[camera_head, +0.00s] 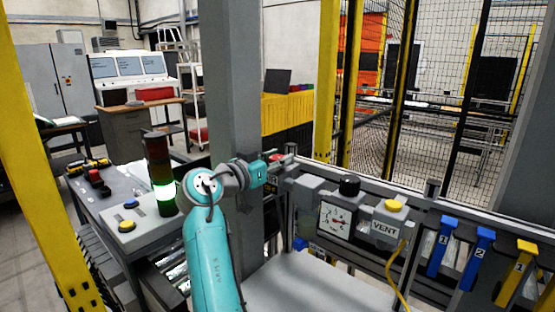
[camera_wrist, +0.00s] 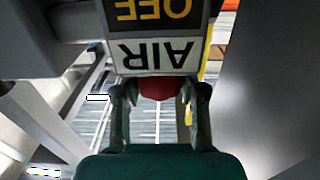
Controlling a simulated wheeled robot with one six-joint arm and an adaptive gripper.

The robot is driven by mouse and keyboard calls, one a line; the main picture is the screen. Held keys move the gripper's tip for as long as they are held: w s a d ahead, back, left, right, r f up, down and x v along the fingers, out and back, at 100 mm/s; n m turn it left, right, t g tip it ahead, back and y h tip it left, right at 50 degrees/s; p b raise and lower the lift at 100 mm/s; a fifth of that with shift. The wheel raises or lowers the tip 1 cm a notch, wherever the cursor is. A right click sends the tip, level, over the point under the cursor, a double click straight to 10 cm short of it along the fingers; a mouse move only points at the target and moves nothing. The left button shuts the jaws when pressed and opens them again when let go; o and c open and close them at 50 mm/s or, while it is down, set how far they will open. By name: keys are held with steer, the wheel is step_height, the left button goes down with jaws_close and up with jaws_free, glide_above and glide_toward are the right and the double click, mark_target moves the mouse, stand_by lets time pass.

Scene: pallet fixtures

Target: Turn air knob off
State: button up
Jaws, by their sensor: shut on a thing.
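The red air knob (camera_wrist: 157,87) sits between the two fingers of my gripper (camera_wrist: 160,93) in the wrist view. The fingers are shut on it from both sides. Above it in that view, the label plate (camera_wrist: 150,55) reads AIR and OFF, upside down. In the head view my gripper (camera_head: 276,162) reaches the fixture beside the grey post. A small bit of the red knob (camera_head: 277,157) shows there, mostly hidden by the gripper. I cannot tell the knob's exact turn angle.
Right of my gripper on the rail are a gauge (camera_head: 336,220) with a black knob (camera_head: 349,186) and a VENT box (camera_head: 385,224) with a yellow button. Blue and yellow handles (camera_head: 441,245) hang further right. A grey post (camera_head: 233,90) stands close behind my arm.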

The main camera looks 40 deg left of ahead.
steer(key=o, duration=1.2)
steer(key=shift+c, duration=0.2)
steer(key=s, duration=0.7)
steer(key=shift+s+a, duration=0.2)
steer(key=shift+a, duration=0.15)
